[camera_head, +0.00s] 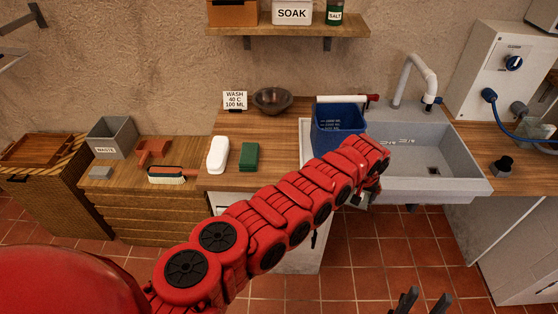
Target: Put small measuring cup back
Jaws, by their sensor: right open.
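I cannot make out a small measuring cup for sure. A blue container (338,118) with white ML markings stands at the left end of the sink, partly behind my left arm. My red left arm crosses from the lower left to the sink's front left corner. My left gripper (362,196) is mostly hidden behind the arm's end; its jaws and anything in them do not show clearly. My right gripper (425,299) shows only as two dark fingertips at the bottom edge, apart, with nothing visible between them, over the tiled floor.
The grey sink (462,187) has a tap (414,72). A WASTE bin (112,138) is left. A shelf (290,30) hangs above.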

